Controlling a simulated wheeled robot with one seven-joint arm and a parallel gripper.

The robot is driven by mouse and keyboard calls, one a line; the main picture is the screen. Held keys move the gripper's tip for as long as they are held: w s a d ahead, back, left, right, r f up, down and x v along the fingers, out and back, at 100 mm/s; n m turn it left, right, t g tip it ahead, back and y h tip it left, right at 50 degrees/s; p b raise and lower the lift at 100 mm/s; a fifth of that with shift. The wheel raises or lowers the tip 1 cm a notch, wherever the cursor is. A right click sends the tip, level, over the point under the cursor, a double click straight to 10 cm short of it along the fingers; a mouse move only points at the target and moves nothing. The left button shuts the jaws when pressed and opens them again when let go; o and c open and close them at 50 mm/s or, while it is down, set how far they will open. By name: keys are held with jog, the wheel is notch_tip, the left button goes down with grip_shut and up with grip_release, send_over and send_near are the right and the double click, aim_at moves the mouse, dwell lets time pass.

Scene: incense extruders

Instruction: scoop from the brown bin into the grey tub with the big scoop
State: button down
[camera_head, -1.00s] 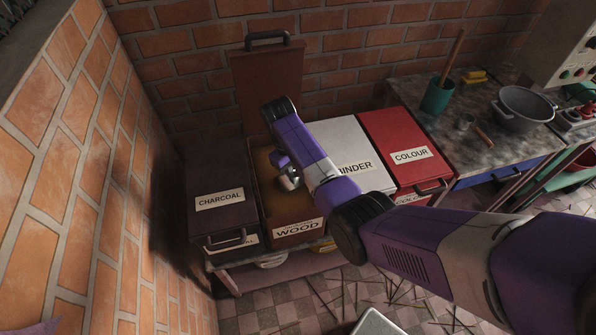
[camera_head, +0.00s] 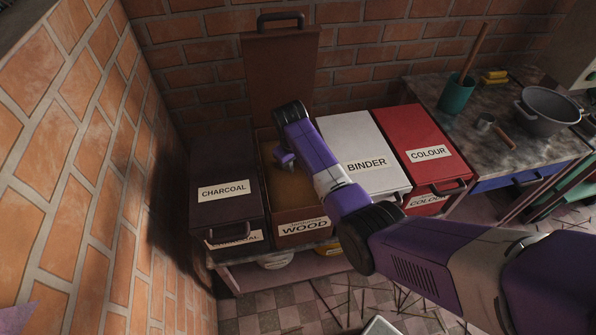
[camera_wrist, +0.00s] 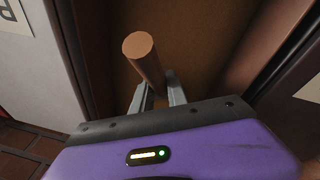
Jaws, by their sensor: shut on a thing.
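The brown bin (camera_head: 303,234), labelled WOOD, stands open with its lid (camera_head: 284,75) raised against the brick wall. Brown material (camera_head: 290,188) shows inside it. My gripper (camera_wrist: 158,92) is shut on a round wooden handle (camera_wrist: 146,58), which I take to be the big scoop's. The handle's end points up at the wrist camera. The scoop's head is hidden in both views. In the head view my wrist is over the bin's opening and covers part of it. A pale rim (camera_head: 380,327) at the bottom edge may be the grey tub; too little shows to tell.
A dark CHARCOAL bin (camera_head: 226,205) is close on the left, and a white BINDER bin (camera_head: 350,140) and red COLOUR bin (camera_head: 410,130) on the right, all closed. The bench holds a teal pot (camera_head: 456,95), a small scoop (camera_head: 485,122) and a grey two-handled pan (camera_head: 548,112).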

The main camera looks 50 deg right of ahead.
aim_at(295, 162)
jog(key=shift+w+r+t+p, duration=0.1)
jog(key=shift+r+t+p, duration=0.45)
jog(key=shift+p, duration=0.4)
jog(key=shift+r+t+h+p, duration=0.45)
jog(key=shift+t+h+p, duration=0.1)
jog(key=shift+t, duration=0.7)
jog(key=shift+s+r+p, duration=0.3)
jog(key=shift+r+p, duration=0.25)
jog(key=shift+r, duration=0.05)
jog(key=shift+s+a+r+t+p, duration=0.2)
jog(key=shift+s+r+t+p, duration=0.25)
jog(key=shift+r+p, duration=0.25)
jog(key=shift+s+a+r+m+t+h+p, duration=0.15)
jog(key=shift+s+r+t+p, duration=0.15)
jog(key=shift+r+p, duration=0.15)
jog(key=shift+s+a+r+m+t+h+p, duration=0.15)
jog(key=shift+s+r+p, duration=0.15)
jog(key=shift+r, duration=0.2)
jog(key=shift+s+r+t, duration=0.3)
jog(key=shift+s+r, duration=0.1)
jog(key=shift+r, duration=0.15)
jog(key=shift+v, duration=0.8)
jog(key=s+a+r, duration=0.2)
jog(key=s+r, duration=0.2)
jog(key=s, duration=0.4)
jog(key=shift+t, duration=0.4)
jog(key=shift+a+h, duration=0.1)
jog(key=shift+h, duration=0.15)
